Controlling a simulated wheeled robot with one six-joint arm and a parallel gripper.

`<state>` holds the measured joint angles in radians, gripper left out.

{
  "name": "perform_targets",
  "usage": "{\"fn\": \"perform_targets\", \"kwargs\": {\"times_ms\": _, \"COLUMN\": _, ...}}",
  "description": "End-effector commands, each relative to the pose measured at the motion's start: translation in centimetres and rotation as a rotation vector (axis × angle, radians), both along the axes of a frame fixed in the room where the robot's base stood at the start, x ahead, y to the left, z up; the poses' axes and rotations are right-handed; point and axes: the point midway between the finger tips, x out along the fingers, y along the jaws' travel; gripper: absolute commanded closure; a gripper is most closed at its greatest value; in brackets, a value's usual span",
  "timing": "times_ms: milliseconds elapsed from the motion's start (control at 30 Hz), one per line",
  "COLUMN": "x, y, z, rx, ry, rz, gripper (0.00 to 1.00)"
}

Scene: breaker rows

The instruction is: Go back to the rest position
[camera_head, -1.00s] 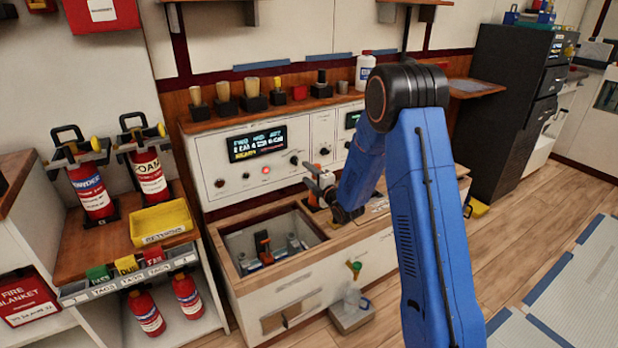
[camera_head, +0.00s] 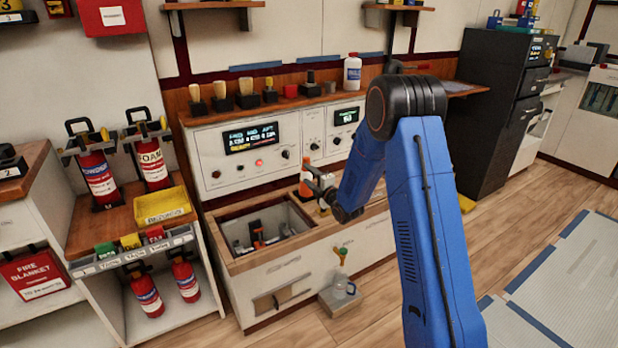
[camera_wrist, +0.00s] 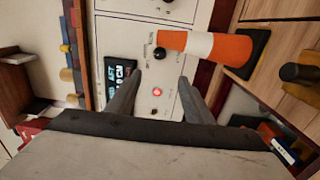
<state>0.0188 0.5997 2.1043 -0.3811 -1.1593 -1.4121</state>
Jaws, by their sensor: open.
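My gripper (camera_head: 318,186) is in front of the white control panel (camera_head: 290,143), above the counter with the sink. In the wrist view its two fingers (camera_wrist: 157,92) stand apart with nothing between them. The panel with a lit red button (camera_wrist: 157,92) shows beyond the fingers. An orange object (camera_head: 306,178) also shows just behind my gripper in the head view. My blue arm hides part of the counter.
The sink (camera_head: 290,240) lies below and left of my gripper. A wooden shelf (camera_head: 330,97) with brushes and a white bottle (camera_head: 352,72) runs above the panel. Extinguishers (camera_head: 97,180) and a yellow tray (camera_head: 163,206) stand at left. Open floor (camera_head: 480,260) lies at right.

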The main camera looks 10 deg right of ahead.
Motion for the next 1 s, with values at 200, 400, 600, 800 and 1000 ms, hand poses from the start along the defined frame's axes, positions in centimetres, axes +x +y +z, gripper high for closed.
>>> {"fn": "perform_targets", "kwargs": {"times_ms": 200, "x": -0.2, "y": -0.1, "z": 0.5, "rx": 0.006, "ry": 0.010, "rz": -0.005, "gripper": 0.53}}
{"fn": "perform_targets", "kwargs": {"times_ms": 400, "x": -1.6, "y": -1.0, "z": 3.5, "rx": 0.060, "ry": 0.098, "rz": -0.051, "gripper": 0.53}}
{"fn": "perform_targets", "kwargs": {"times_ms": 600, "x": -4.5, "y": -2.5, "z": 7.1, "rx": 0.150, "ry": 0.228, "rz": -0.128, "gripper": 0.53}}
{"fn": "perform_targets", "kwargs": {"times_ms": 800, "x": -8.4, "y": -3.9, "z": 10.1, "rx": 0.253, "ry": 0.352, "rz": -0.217, "gripper": 0.53}}
{"fn": "perform_targets", "kwargs": {"times_ms": 1000, "x": -13.1, "y": -5.2, "z": 12.5, "rx": 0.364, "ry": 0.468, "rz": -0.313, "gripper": 0.53}}
